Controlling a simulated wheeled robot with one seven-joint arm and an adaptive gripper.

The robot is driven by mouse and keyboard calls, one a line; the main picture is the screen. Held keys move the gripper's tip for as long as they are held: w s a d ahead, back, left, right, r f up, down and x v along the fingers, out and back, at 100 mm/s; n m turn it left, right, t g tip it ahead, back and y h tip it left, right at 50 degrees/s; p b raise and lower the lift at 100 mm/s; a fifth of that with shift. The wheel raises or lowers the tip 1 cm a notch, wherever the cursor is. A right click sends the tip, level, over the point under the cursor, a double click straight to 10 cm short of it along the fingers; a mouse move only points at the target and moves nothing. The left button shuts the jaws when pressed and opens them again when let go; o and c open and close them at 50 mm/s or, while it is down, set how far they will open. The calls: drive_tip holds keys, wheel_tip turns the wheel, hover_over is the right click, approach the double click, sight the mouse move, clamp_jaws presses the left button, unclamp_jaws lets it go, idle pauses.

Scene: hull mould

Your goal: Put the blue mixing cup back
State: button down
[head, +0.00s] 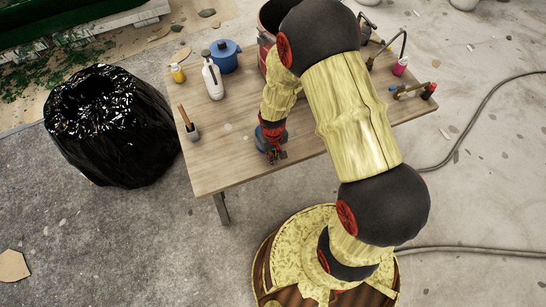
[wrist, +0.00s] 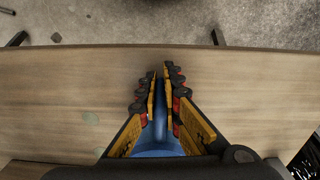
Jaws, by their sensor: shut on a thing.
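The blue mixing cup (head: 264,143) is near the front middle of the wooden table in the head view, partly hidden behind my gripper (head: 276,153). In the wrist view the blue cup (wrist: 158,147) shows between and below the fingers, with a narrow blue part running up between them. My gripper (wrist: 163,82) is shut on it and points toward the table's edge. I cannot tell whether the cup touches the tabletop.
A black bag bin (head: 115,130) stands left. The front left tabletop is clear.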

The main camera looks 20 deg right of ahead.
drive_tip(key=shift+r, duration=0.1)
drive_tip(key=shift+f, duration=0.2)
drive_tip(key=c, duration=2)
unclamp_jaws()
drive_tip(key=shift+w, duration=0.1)
wheel_tip(320, 180, up, 12)
drive_tip(key=p, duration=0.5)
drive_tip(key=shift+r, duration=0.1)
wheel_tip(320, 180, up, 12)
drive_tip(key=t, duration=0.1)
drive_tip(key=s+r+t, duration=0.1)
drive_tip(key=s+r, duration=0.4)
drive_tip(key=r, duration=0.3)
drive_tip(key=s+r+t, duration=0.2)
drive_tip(key=s+r, duration=0.2)
drive_tip(key=r, duration=0.4)
drive_tip(key=s+r+t, duration=0.1)
drive_tip(key=s+r, duration=0.4)
drive_tip(key=r, duration=0.3)
drive_tip(key=shift+s+m, duration=0.3)
drive_tip(key=shift+s, duration=0.05)
